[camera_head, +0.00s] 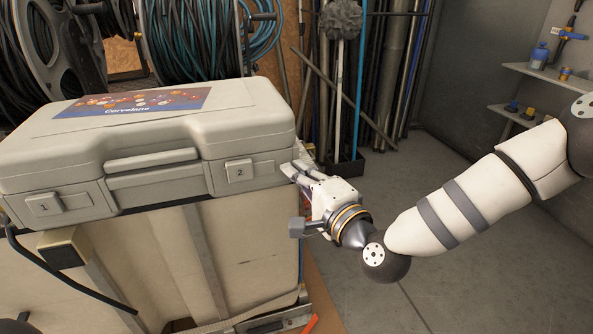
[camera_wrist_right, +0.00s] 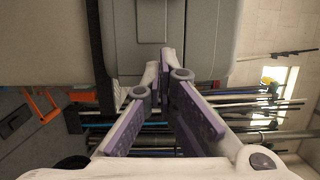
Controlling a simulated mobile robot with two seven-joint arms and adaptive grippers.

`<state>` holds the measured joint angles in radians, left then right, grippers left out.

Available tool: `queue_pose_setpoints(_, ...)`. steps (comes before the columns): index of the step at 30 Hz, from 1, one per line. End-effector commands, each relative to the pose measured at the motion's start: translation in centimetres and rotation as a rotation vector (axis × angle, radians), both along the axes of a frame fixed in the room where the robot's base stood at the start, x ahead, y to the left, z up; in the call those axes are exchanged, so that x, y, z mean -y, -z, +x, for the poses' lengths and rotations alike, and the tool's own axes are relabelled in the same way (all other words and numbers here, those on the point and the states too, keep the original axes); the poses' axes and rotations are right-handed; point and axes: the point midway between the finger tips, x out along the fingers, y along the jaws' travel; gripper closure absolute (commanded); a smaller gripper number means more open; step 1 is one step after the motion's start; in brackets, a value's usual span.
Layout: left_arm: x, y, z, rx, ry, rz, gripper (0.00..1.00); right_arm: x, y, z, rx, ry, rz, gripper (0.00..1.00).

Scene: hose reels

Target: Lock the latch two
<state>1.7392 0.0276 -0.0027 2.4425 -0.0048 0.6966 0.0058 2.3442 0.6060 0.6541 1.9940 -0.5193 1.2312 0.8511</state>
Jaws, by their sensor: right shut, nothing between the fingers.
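A closed grey case (camera_head: 150,140) lies on a cream-coloured box. Latch two (camera_head: 240,171), a small plate marked 2, is on the right of the case's front. Latch one (camera_head: 45,207) is on the left of the front. I cannot tell whether either latch is locked. My right gripper (camera_head: 288,170) is shut and empty, just right of latch two by the case's front right corner. In the right wrist view its fingertips (camera_wrist_right: 164,68) meet just below the grey case side (camera_wrist_right: 205,35); contact is unclear. My left gripper is not in view.
The cream box (camera_head: 150,260) stands under the case. Hose reels (camera_head: 200,40) are behind it. Poles and pipes (camera_head: 385,70) lean at the back. A shelf (camera_head: 545,75) with bottles is at the right. The floor (camera_head: 420,190) right of the box is clear.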

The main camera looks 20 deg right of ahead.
Motion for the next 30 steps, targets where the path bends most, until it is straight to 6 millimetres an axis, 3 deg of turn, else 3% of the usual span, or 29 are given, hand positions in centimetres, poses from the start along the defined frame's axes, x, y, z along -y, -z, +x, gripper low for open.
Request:
queue_pose_setpoints(6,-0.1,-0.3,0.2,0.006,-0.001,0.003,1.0,1.6,0.0,-5.2,-0.005,0.001,0.002,1.0)
queue_pose_setpoints(12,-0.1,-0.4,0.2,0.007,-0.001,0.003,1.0,2.3,0.1,-8.0,-0.003,0.001,0.001,1.0)
queue_pose_setpoints(30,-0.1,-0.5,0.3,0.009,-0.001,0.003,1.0,2.2,0.4,-8.8,-0.018,-0.009,-0.013,1.0)
